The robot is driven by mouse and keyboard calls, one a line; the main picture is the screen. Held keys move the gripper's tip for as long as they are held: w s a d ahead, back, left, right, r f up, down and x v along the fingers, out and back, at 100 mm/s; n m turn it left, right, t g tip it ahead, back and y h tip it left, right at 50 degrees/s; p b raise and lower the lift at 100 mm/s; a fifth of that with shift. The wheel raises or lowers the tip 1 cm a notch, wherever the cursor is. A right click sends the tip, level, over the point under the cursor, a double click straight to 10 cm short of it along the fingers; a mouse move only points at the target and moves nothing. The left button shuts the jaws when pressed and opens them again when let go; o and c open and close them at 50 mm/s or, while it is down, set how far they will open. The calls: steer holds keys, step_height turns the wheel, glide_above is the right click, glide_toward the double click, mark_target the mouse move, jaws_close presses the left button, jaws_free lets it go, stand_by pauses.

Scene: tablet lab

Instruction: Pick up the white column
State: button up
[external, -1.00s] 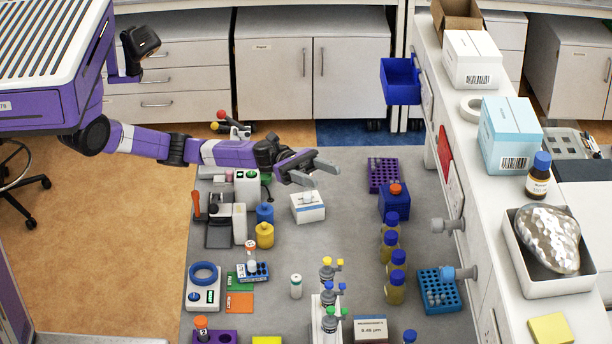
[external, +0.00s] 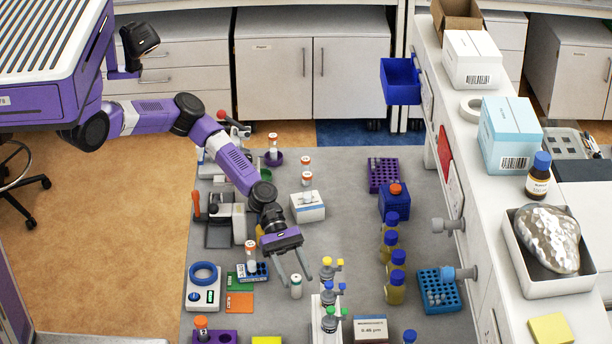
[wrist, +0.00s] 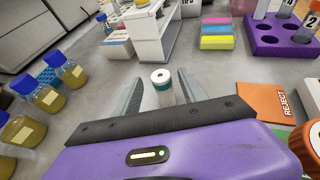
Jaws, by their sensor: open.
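The white column (external: 296,286) is a small upright white cylinder with a green band near its top, standing on the grey bench. In the wrist view the white column (wrist: 162,86) stands between the two fingers, its top showing a dark central hole. My gripper (external: 293,279) is open, pointing down toward the bench, with a finger on each side of the column. The wrist view shows my gripper (wrist: 160,95) with gaps between the column and both fingers.
Orange (external: 240,302) and green cards lie to the left, the orange one marked REJECT. Blue-capped bottles (external: 395,287) stand further right. Bare bench surrounds the column.

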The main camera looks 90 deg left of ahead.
mark_target(298, 284)
steer(key=shift+p+x, duration=0.6)
steer(key=shift+x, duration=1.65)
steer(key=shift+s+d+r, duration=0.1)
jaws_close()
